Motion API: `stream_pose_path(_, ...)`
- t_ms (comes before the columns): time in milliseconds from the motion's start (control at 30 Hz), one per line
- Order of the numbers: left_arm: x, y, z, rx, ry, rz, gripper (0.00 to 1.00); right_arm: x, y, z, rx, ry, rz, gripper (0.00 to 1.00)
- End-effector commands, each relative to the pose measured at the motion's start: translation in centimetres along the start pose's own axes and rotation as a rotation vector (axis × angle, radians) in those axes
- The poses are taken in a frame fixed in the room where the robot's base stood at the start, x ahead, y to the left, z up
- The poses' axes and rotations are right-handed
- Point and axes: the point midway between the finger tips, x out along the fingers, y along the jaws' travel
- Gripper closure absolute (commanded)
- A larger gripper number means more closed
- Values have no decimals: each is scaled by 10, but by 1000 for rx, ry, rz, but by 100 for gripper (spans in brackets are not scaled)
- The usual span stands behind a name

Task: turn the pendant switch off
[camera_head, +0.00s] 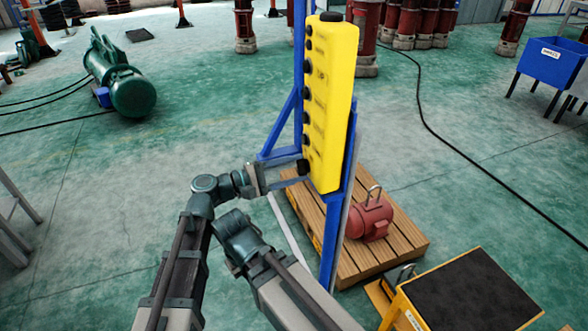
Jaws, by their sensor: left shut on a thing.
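The pendant (332,105) is a tall yellow control box mounted upright on a blue post (332,240). Several black buttons or knobs run down its left side, and a dark cap sits on its top. My left gripper (292,172) is at the pendant's lower left, shut on the lowest black knob (303,166). The fingertips are small in view and partly merge with the post, so the knob's exact setting cannot be made out. My right gripper is not in view.
A wooden pallet (405,243) with a red motor (370,218) lies behind the post. A yellow step with a black top (470,298) stands at front right. A green machine (122,85) and cables lie on the floor. Open floor lies to the left.

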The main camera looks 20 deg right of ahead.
Motion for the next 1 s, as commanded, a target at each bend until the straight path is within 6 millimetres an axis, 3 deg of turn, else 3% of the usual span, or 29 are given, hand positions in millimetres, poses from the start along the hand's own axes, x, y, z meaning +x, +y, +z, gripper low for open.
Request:
stream_pose_path(567,0,-1,0,-30,1,-3,100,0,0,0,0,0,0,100)
stream_pose_path(600,0,-1,0,-30,1,-3,42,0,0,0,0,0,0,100)
stream_pose_path(767,0,-1,0,-30,1,-2,15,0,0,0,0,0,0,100)
stream_pose_path(1000,0,0,0,-29,1,-1,15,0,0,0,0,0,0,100)
